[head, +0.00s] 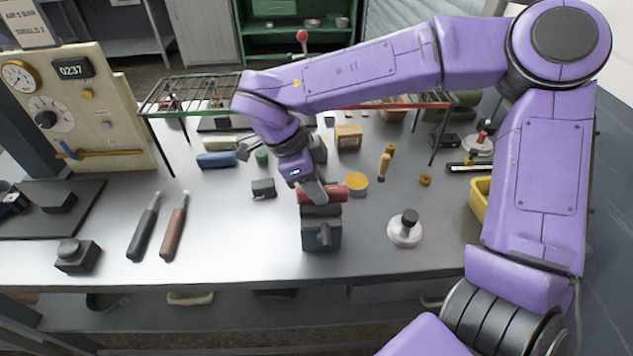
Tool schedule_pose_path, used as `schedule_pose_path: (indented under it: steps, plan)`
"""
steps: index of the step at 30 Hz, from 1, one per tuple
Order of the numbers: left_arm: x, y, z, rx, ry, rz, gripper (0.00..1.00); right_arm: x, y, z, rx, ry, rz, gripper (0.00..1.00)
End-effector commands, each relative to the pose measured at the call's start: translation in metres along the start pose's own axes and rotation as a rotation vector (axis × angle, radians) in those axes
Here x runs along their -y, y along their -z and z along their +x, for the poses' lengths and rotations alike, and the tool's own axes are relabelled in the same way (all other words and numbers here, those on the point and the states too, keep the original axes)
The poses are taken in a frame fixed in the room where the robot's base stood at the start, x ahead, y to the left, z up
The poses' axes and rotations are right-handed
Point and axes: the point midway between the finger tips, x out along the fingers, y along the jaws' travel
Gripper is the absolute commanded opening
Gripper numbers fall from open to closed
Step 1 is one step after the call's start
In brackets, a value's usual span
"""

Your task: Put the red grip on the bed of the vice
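The red grip (335,193) lies level across the top of the grey vice (320,232), near the front middle of the bench. My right gripper (318,191) comes down onto the red grip from above, with a finger across its near side, and appears shut on it. The wrist and finger hide part of the grip. I cannot tell whether the grip touches the vice bed or hangs just above it. My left gripper is not in view.
A wire rack (190,92) stands behind, partly under my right arm. An orange-topped tin (356,182) and a small dark block (263,188) flank the vice. A white-based stamp (405,230) stands to its right. Bench is clear left of the vice, before two long-handled tools (174,228).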

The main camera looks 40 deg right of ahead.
Motion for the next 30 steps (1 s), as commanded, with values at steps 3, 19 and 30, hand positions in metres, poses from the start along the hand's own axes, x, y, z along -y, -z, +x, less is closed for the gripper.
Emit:
schedule_pose_path:
  steps: [3,19,30]
  plan:
    - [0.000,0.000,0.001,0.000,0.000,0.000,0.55,0.001,0.000,0.002,-0.002,0.001,-0.001,0.50]
    - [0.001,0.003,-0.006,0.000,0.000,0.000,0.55,0.001,0.005,-0.100,0.000,0.006,0.003,0.50]
    - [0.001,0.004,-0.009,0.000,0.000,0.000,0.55,0.000,0.004,-0.131,-0.001,0.001,0.000,0.50]
